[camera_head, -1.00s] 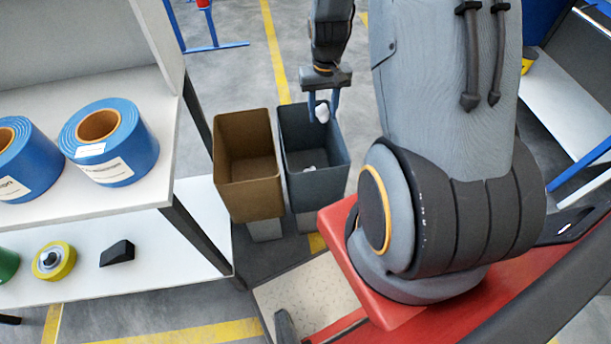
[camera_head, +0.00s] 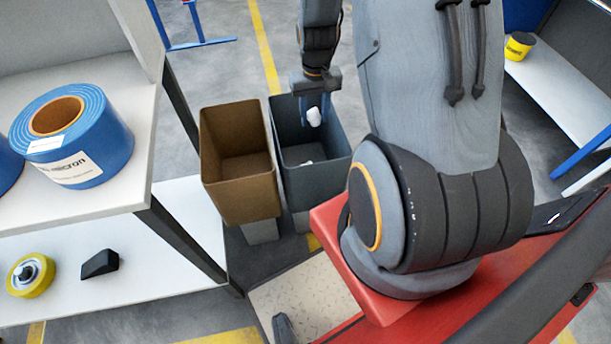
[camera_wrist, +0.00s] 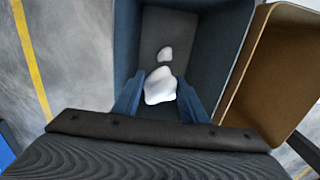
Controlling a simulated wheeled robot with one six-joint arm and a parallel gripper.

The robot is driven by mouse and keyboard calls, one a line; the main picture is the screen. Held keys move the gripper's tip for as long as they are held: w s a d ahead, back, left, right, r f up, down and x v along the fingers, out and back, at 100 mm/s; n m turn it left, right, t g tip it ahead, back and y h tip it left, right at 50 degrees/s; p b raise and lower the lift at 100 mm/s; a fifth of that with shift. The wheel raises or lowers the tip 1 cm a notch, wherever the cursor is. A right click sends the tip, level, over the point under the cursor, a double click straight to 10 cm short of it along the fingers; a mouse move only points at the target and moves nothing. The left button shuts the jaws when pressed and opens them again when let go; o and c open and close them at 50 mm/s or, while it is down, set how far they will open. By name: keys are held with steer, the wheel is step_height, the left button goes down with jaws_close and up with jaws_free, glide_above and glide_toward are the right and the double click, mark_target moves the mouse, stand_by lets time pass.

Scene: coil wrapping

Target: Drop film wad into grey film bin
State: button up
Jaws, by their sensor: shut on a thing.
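The white film wad (camera_head: 314,117) is held between the blue fingers of my gripper (camera_head: 315,108), which is shut on it. In the head view the wad and fingertips are at the mouth of the grey film bin (camera_head: 337,160). In the wrist view the wad (camera_wrist: 160,86) sits between the fingertips (camera_wrist: 160,95), with the grey bin's inside (camera_wrist: 195,50) below it. Another small white wad (camera_wrist: 165,53) lies on the bin's floor, partly in view.
A brown bin (camera_head: 240,195) stands directly left of the grey bin. A white shelf (camera_head: 120,195) with blue film rolls (camera_head: 95,150), a yellow roll (camera_head: 42,278) and a black block (camera_head: 100,263) is at the left.

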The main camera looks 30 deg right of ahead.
steer(key=shift+f, duration=0.45)
steer(key=o, duration=1.1)
steer(key=shift+r, duration=4)
